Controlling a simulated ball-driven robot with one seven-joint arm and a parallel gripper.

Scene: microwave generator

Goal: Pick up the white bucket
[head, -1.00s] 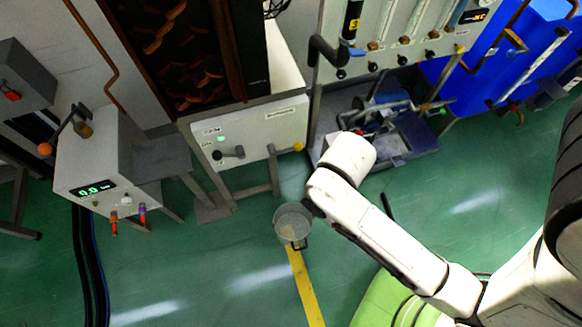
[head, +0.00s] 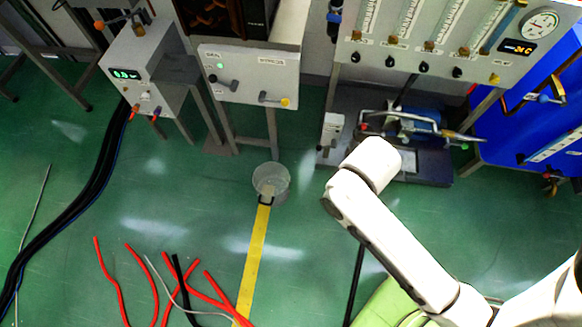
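The white bucket (head: 271,183) stands on the green floor left of centre in the head view. It looks pale and round, is seen from above, and has a dark handle at its front side. It sits at the far end of a yellow floor stripe. My white arm (head: 395,240) reaches in from the lower right, with its bent part to the right of the bucket and apart from it. The fingers of my gripper do not show. Nothing is seen holding the bucket.
A grey control box (head: 248,76) on legs stands behind the bucket. A pump unit (head: 415,125) and gauge panel (head: 425,45) stand at the right. Red hoses (head: 112,280) and black cables (head: 95,185) lie on the floor at left. Floor around the bucket is clear.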

